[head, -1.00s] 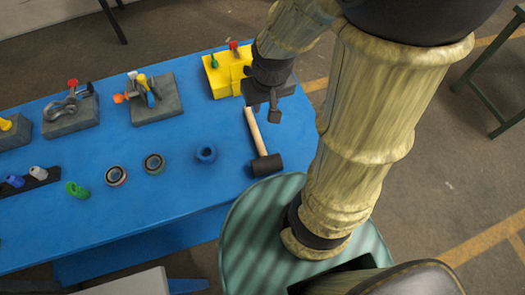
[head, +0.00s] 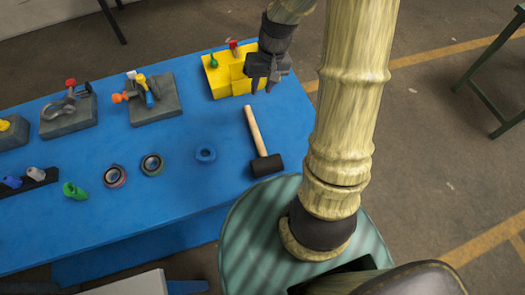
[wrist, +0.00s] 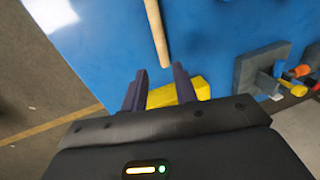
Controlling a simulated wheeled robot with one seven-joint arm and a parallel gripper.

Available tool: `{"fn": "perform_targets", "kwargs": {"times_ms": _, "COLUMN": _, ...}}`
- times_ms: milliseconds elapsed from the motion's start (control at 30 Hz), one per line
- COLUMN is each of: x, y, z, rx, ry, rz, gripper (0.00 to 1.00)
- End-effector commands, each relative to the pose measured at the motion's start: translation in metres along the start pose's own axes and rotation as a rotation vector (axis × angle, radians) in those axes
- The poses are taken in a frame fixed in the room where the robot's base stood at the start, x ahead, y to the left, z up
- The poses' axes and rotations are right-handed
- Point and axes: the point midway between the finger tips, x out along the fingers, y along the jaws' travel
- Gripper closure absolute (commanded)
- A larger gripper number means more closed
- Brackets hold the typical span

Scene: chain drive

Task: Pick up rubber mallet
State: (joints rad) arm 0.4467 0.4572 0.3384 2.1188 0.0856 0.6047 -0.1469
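The rubber mallet lies flat on the blue table, with its pale wooden handle (head: 254,129) pointing to the back and its black head (head: 266,165) near the table's front right. My gripper (head: 261,90) hangs above the table's back right, beyond the handle's end and apart from it. In the wrist view the handle (wrist: 157,32) comes down from the top edge, and its end lies a little ahead of the gap between my fingers (wrist: 158,83). My fingers are apart with nothing between them. The mallet's head is out of the wrist view.
A yellow block holder (head: 222,79) stands close to my gripper. Grey fixtures (head: 155,105) with coloured tools are at the back left. A blue ring (head: 205,154), tape-like rings (head: 152,164) and a green piece (head: 74,190) lie left of the mallet. The table around the handle is clear.

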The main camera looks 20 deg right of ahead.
Motion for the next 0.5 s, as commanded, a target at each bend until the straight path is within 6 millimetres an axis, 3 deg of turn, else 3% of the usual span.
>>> {"fn": "perform_targets", "kwargs": {"times_ms": 500, "x": 0.082, "y": 0.0, "z": 0.002, "rx": 0.0, "ry": -0.006, "rz": -0.001, "gripper": 0.71}}
